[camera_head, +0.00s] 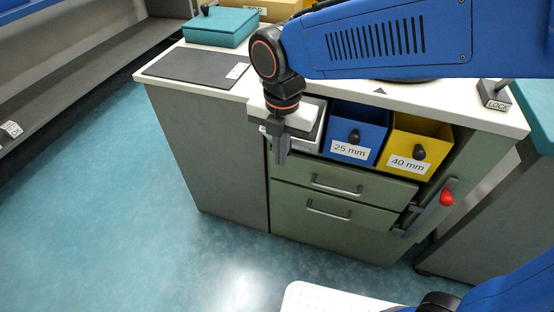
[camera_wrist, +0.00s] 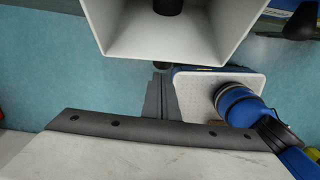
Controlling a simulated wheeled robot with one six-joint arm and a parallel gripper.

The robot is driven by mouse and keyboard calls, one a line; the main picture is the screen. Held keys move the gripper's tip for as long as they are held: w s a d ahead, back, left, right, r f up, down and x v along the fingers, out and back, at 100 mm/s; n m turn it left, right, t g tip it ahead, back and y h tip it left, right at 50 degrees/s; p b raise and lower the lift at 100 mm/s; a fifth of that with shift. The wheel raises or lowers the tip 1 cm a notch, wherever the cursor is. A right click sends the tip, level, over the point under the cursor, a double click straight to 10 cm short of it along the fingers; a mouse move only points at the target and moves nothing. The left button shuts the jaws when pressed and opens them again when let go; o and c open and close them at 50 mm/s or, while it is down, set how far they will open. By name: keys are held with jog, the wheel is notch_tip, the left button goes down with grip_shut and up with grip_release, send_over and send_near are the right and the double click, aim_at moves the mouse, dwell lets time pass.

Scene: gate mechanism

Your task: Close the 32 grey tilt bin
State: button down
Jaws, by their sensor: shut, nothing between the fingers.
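The grey tilt bin (camera_head: 308,143) is the leftmost of three bins under the counter in the head view. It is tilted out, with its top open, and my gripper hides much of its front and label. My gripper (camera_head: 281,160) points down at the bin's front; its fingers are together and empty. In the wrist view the open pale bin (camera_wrist: 118,35) fills the top, and the shut fingers (camera_wrist: 158,82) are below its edge. A small dark knob-like part (camera_wrist: 160,65) shows just under that edge. I cannot tell whether the fingers touch the bin.
The blue 25 mm bin (camera_head: 358,131) and yellow 40 mm bin (camera_head: 413,142) beside it also show open tops. Two green drawers (camera_head: 343,190) are below.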

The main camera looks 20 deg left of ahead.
jog(key=shift+w+r, duration=0.1)
jog(key=shift+w, duration=0.15)
